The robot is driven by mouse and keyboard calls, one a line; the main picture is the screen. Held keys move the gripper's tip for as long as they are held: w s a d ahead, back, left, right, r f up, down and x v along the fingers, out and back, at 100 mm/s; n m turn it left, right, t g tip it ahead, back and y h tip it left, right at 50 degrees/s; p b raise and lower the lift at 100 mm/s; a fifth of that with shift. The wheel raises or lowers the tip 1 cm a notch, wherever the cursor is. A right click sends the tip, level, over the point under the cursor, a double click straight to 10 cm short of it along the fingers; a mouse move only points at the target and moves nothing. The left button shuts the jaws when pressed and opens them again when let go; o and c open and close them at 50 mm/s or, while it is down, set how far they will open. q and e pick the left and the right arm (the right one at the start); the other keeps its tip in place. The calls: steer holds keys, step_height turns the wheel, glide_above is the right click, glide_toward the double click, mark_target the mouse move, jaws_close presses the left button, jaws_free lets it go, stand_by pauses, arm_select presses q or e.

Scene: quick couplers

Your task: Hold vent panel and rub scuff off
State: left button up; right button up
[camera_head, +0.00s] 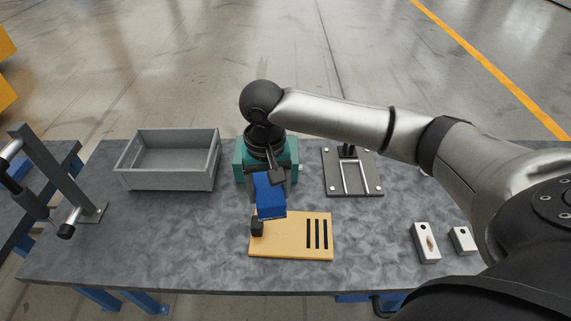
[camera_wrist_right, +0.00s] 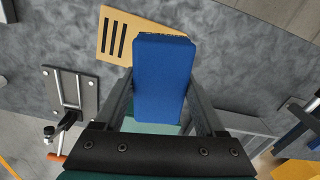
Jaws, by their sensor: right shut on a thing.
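The vent panel (camera_head: 290,250), a tan plate with several dark slots at its right, lies flat near the table's front edge. It also shows partly in the right wrist view (camera_wrist_right: 120,22), beyond the blue block. My right gripper (camera_head: 268,182) is shut on a blue block (camera_head: 269,200), whose lower end is over or against the panel's back left part; I cannot tell if they touch. In the right wrist view the blue block (camera_wrist_right: 163,75) sits between the two fingers. My left gripper is not in view.
A grey open bin (camera_head: 170,182) stands at the back left. A teal block (camera_head: 240,172) is behind my right gripper. A dark fixture plate (camera_head: 369,186) lies back right, with pale holed blocks (camera_head: 426,243) at front right. A dark slanted stand (camera_head: 50,168) is at left.

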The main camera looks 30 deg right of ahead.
arm_select(q)
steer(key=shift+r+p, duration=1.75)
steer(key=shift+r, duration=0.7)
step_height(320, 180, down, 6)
steer(key=b, duration=0.6)
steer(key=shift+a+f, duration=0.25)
arm_select(e)
steer(key=d+f+m, duration=0.2)
steer(key=d+f, duration=0.2)
steer(key=f, duration=0.2)
steer(key=shift+d+f, duration=0.35)
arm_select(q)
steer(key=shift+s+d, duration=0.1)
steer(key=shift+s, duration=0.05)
arm_select(e)
steer(key=shift+w, duration=0.15)
